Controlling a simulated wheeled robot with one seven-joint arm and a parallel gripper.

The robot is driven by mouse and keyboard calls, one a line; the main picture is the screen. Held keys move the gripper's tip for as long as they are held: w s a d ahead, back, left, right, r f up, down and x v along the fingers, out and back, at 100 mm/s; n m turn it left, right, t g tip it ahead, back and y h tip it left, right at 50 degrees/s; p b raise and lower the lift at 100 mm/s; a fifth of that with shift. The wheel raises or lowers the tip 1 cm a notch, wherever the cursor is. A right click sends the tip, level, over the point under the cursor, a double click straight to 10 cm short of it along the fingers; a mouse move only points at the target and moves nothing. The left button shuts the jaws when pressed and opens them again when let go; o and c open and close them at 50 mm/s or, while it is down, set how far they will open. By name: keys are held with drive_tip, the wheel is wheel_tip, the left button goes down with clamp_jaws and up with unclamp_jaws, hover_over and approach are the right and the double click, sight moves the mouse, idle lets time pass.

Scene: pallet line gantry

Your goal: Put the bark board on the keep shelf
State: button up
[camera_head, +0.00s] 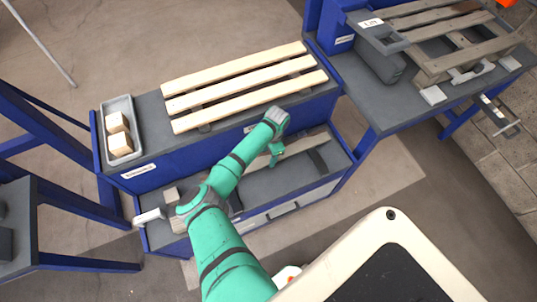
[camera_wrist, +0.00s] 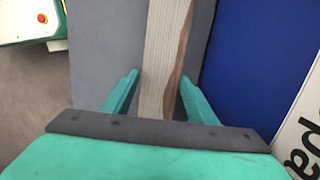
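A board with a brown, bark-like strip along its right edge (camera_wrist: 166,50) runs lengthwise through the wrist view, lying on a grey surface. In the head view a pale board (camera_head: 305,145) lies on the lower grey ledge, partly hidden by my arm; it appears to be the same one. My gripper (camera_head: 277,154) is at this board. In the wrist view my gripper's green fingers (camera_wrist: 160,80) are apart, one on each side of the board, with small gaps showing. No label reading as the keep shelf is legible, so I cannot tell which surface it is.
Several pale slats (camera_head: 245,88) lie on the upper bench top. A grey tray (camera_head: 105,145) holds wooden blocks at its left. A weathered pallet (camera_head: 455,45) sits on the right bench. A dark block (camera_head: 318,160) lies near the board.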

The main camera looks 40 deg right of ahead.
drive_tip(key=shift+o, duration=0.9)
